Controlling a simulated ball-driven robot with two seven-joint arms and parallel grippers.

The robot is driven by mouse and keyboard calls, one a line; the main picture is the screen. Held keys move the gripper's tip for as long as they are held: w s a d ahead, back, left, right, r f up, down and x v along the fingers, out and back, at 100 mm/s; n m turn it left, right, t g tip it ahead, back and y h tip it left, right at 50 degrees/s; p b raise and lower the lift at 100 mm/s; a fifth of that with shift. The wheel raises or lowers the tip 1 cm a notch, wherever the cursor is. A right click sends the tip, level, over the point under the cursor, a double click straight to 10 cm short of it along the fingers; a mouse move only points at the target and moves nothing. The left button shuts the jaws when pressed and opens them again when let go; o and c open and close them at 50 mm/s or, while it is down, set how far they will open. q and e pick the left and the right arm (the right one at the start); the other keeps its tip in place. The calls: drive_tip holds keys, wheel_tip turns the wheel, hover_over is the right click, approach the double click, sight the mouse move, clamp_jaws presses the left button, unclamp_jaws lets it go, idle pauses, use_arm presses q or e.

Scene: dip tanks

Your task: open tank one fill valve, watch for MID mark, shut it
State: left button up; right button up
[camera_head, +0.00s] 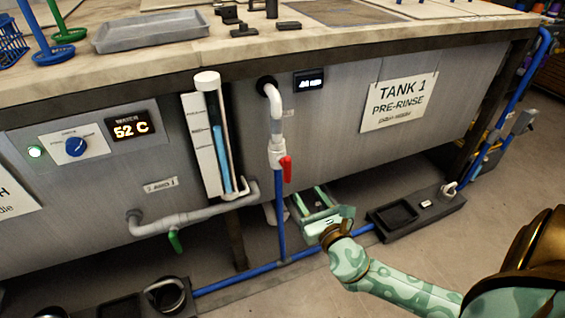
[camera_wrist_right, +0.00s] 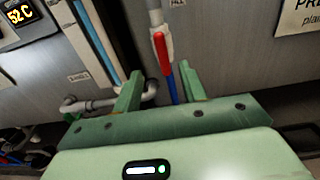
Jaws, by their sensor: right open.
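The tank one fill valve (camera_head: 277,155) sits on a white pipe running down the grey tank front. Its red handle (camera_head: 286,168) points down, alongside the pipe. The Tank 1 Pre-Rinse sign (camera_head: 398,101) is to its right. A sight tube (camera_head: 216,130) to its left shows blue liquid partway up beside a white marked board (camera_head: 198,140); the mark words are too small to read. My right gripper (camera_head: 308,194) is open and empty, below the handle. In the right wrist view the red handle (camera_wrist_right: 161,53) shows beyond and between the fingers (camera_wrist_right: 160,88), apart from them. My left gripper is out of view.
A grey drain pipe (camera_head: 190,216) with a green handle (camera_head: 174,241) runs low at left. Blue pipe (camera_head: 240,273) runs along the floor. A temperature panel (camera_head: 131,125) reads 52 C. A small display (camera_head: 309,81) is above the valve. A grey tray (camera_head: 150,32) sits on the bench.

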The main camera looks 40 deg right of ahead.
sight(289, 167)
drive_tip(key=b+x, duration=0.1)
drive_tip(key=x, duration=0.4)
drive_tip(key=b+x, duration=0.1)
drive_tip(key=x, duration=0.4)
drive_tip(key=shift+w+f, duration=0.25)
drive_tip(key=shift+w, duration=0.1)
drive_tip(key=shift+b+x, duration=0.5)
drive_tip(key=shift+x, duration=0.75)
drive_tip(key=shift+w+d+r, duration=0.15)
drive_tip(key=shift+w+r, duration=0.05)
drive_tip(key=shift+w, duration=0.3)
clamp_jaws()
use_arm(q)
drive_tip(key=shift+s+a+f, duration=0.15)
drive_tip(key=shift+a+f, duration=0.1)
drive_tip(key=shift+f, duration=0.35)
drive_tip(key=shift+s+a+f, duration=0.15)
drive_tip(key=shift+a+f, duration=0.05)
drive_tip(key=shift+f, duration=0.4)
